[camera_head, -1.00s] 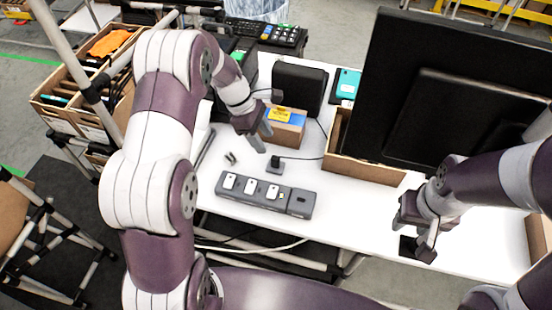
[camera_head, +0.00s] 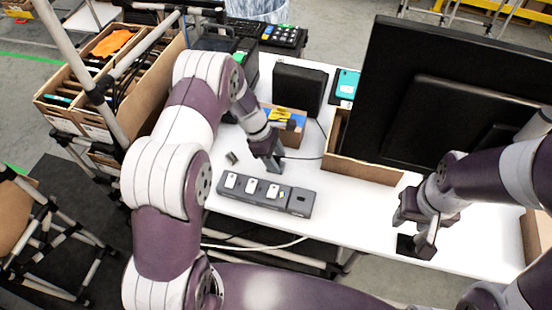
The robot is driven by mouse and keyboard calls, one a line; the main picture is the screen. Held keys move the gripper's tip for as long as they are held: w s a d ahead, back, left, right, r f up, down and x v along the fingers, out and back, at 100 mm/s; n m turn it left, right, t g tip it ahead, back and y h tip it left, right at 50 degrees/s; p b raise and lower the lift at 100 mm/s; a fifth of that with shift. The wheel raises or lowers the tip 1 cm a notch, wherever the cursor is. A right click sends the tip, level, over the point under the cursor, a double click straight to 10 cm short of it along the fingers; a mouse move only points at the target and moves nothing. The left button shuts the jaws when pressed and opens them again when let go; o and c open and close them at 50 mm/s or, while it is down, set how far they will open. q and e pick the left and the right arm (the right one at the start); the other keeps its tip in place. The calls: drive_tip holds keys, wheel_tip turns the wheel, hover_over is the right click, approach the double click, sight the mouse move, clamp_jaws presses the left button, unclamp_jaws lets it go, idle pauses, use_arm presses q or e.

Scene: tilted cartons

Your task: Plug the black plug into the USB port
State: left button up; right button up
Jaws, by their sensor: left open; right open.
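The dark grey power strip (camera_head: 225,197) lies near the front edge of the white table, with several white pieces on its top and a dark socket at its right end. I cannot make out which opening is the USB port. My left gripper (camera_head: 274,168) is open and pointing down just behind the strip, at the black plug's spot. The plug itself is mostly or wholly hidden by the fingers; its thin black cable (camera_head: 308,158) runs off to the right. I cannot tell whether the fingers touch the plug. My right gripper (camera_head: 418,246) is open and empty over the table's front right.
A small grey object (camera_head: 232,158) lies left of my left gripper. Behind are a small carton (camera_head: 294,138) with a blue and yellow top and a black box (camera_head: 299,88). An open carton (camera_head: 365,167) and a large monitor (camera_head: 455,85) stand to the right.

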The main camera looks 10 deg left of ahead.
sight(276, 157)
use_arm(q)
drive_tip(key=shift+f, duration=0.1)
drive_tip(key=shift+s, duration=0.1)
clamp_jaws()
wheel_tip(276, 157, up, 4)
drive_tip(key=shift+b, duration=0.55)
drive_tip(key=s+d+r+b, duration=0.1)
drive_tip(key=s+d+r, duration=0.3)
drive_tip(key=d+r, duration=0.3)
drive_tip(key=d, duration=0.4)
drive_tip(key=shift+s, duration=0.2)
drive_tip(key=shift+a, duration=0.15)
